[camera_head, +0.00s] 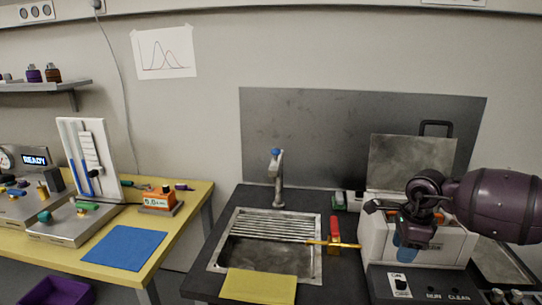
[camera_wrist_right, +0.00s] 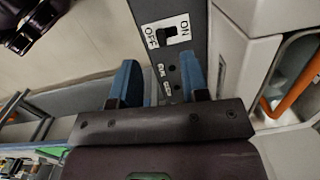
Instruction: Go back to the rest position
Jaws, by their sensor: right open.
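My right gripper (camera_head: 406,246) is at the right of the head view, in front of the white machine (camera_head: 459,250). Its blue fingers also show in the right wrist view (camera_wrist_right: 160,82); they are apart with nothing between them. Beyond the fingers is the machine's dark panel with an ON/OFF switch (camera_wrist_right: 167,34). In the head view the same panel (camera_head: 425,286) carries the labels ON, RUN and CLEAN. The machine's metal lid (camera_head: 411,162) stands up behind my right arm. My left gripper is not in the head view.
A sink (camera_head: 240,254) with a tap (camera_head: 277,175) is left of the machine, with a yellow cloth (camera_head: 259,286) at its front edge. A brass valve with a red handle (camera_head: 335,231) stands between them. A yellow table (camera_head: 190,200) with instruments and a blue mat (camera_head: 124,248) is at left.

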